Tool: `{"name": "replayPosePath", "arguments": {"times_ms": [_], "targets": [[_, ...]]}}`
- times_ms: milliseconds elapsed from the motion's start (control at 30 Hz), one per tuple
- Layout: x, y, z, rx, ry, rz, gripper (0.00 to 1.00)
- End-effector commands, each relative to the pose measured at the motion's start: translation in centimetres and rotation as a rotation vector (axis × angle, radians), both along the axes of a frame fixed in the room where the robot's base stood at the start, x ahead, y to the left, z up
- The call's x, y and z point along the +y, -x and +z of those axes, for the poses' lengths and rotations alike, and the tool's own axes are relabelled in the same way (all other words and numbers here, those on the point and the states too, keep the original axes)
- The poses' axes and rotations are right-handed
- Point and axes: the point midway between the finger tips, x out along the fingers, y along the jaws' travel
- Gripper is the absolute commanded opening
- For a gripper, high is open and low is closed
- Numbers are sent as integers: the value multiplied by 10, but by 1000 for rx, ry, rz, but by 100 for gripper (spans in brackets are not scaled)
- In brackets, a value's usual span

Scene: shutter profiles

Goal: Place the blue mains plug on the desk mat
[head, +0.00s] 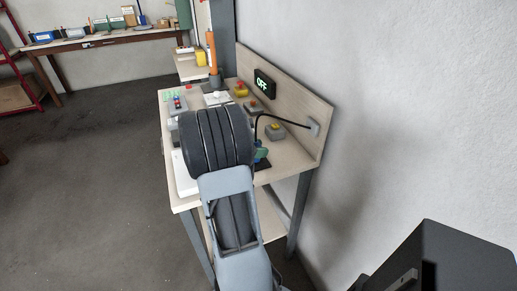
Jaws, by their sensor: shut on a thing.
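A small blue and teal thing (261,154), which looks like the blue mains plug, shows just right of my dark arm links. Part of it is hidden behind the arm. A dark flat patch (263,165), which looks like the desk mat, shows under it near the bench's right front edge. I cannot tell whether the two touch. My gripper is hidden behind my own arm, which reaches over the bench.
A black cable (285,121) arches from a wall socket (313,128) towards the blue thing. Button boxes (276,131) stand nearby. A white tray (184,172) lies left of my arm.

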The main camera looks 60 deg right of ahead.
Motion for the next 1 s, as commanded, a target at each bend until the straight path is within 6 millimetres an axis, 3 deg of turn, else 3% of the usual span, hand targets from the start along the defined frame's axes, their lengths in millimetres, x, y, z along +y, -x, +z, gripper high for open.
{"name": "replayPosePath", "arguments": {"times_ms": [167,200,467,767,1000], "targets": [[0,0,-5,0,0,0,19],[0,0,-4,-1,1,0,45],[0,0,-4,0,0,0,68],[0,0,2,-1,1,0,68],[28,-21,15,-2,2,4,68]]}}
